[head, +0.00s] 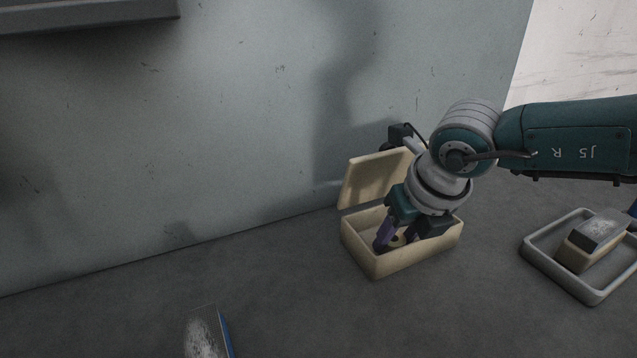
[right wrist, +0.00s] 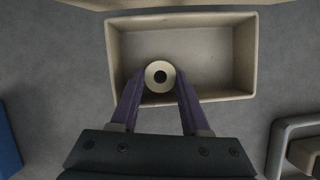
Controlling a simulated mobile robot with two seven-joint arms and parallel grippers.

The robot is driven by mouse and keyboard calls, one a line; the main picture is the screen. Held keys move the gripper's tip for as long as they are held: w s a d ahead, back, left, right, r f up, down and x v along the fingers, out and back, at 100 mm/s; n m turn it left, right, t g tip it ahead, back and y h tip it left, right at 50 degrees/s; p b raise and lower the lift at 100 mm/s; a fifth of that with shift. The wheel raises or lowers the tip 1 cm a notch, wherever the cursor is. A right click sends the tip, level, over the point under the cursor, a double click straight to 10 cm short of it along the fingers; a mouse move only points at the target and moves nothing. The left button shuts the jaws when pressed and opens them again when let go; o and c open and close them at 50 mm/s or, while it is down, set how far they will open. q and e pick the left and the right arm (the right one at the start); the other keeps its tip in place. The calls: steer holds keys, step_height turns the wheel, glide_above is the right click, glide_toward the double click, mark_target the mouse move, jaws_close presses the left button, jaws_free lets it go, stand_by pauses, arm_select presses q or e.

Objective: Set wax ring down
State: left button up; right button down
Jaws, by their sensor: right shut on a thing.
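The wax ring (right wrist: 150,74) is a small pale ring with a dark centre hole. It also shows in the head view (head: 398,240), partly covered by the fingers. My right gripper (right wrist: 160,80) is shut on it, one purple finger on each side. In the head view the right gripper (head: 397,241) reaches down into an open cream box (head: 385,267). The ring is inside the box's outline, near one wall; I cannot tell whether it touches the floor of the box. The box also shows in the right wrist view (right wrist: 215,65), otherwise empty. My left gripper is not in view.
The box's lid (head: 372,178) stands open at the back, near the grey wall (head: 240,120). A grey tray (head: 592,297) holding a block with a dark top (head: 590,240) stands at the right. A blue-edged object (head: 208,335) is at the bottom. The surface left of the box is clear.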

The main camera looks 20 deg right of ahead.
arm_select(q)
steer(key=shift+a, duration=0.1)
arm_select(e)
steer(key=shift+c, duration=1.9)
jaws_free()
steer(key=shift+f, duration=0.1)
